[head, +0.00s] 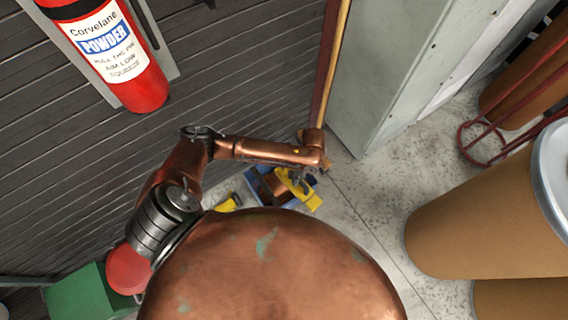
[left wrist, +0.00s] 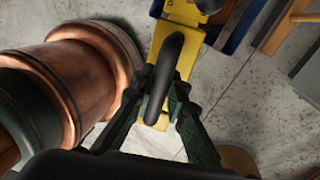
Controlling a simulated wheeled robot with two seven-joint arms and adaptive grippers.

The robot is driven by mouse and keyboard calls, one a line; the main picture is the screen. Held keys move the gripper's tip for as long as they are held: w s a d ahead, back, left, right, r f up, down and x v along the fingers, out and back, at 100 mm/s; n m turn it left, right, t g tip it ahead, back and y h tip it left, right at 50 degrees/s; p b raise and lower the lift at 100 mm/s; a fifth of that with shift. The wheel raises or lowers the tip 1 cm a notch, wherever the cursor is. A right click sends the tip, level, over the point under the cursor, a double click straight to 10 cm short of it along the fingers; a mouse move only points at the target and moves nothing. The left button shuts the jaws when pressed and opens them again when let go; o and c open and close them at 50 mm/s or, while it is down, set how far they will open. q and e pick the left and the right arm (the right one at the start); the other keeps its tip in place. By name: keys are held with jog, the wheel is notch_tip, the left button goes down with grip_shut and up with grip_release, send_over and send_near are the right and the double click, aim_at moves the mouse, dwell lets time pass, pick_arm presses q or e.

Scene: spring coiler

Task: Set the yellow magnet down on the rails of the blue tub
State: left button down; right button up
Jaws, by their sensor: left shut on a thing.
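The yellow magnet (head: 303,191) has a dark curved handle, which shows large in the left wrist view (left wrist: 169,62). My left gripper (left wrist: 162,98) is shut on this handle, its dark green fingers on either side. In the head view the magnet overlaps the right part of the blue tub (head: 253,184), with brown contents. I cannot tell whether the magnet touches the tub's rails. Part of the blue tub also shows at the top of the left wrist view (left wrist: 240,27). My own copper body hides the area below the tub. My right gripper is out of view.
Another yellow item (head: 229,203) lies left of the tub. A grey cabinet (head: 385,75) stands behind right, and brown drums (head: 480,215) stand at right. A red extinguisher (head: 110,55) hangs on the slatted wall. Concrete floor (head: 365,210) is clear between tub and drums.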

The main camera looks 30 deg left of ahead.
pick_arm(q)
jog(key=w+a+f+m, duration=0.1)
jog(key=f+m, duration=0.1)
jog(key=m, duration=0.1)
jog(key=w+a+f+m+y+b, duration=0.1)
jog(key=f+m, duration=0.2)
jog(key=w+a+f+m+t+b, duration=0.1)
jog(key=a+f+m, duration=0.1)
jog(key=f, duration=0.1)
jog(key=shift+m, duration=0.4)
jog(key=w+a+f+m+t+b, duration=0.2)
jog(key=w+a+f+m+b, duration=0.15)
jog(key=a+f+m, duration=0.55)
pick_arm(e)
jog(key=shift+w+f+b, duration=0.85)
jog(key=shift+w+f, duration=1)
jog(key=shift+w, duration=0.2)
pick_arm(q)
notch_tip(320, 180, down, 9)
jog(key=w+m+b, duration=0.1)
jog(key=m+b, duration=0.1)
jog(key=b, duration=0.3)
jog(key=shift+d+m+b, duration=0.15)
jog(key=shift+m+b, duration=0.15)
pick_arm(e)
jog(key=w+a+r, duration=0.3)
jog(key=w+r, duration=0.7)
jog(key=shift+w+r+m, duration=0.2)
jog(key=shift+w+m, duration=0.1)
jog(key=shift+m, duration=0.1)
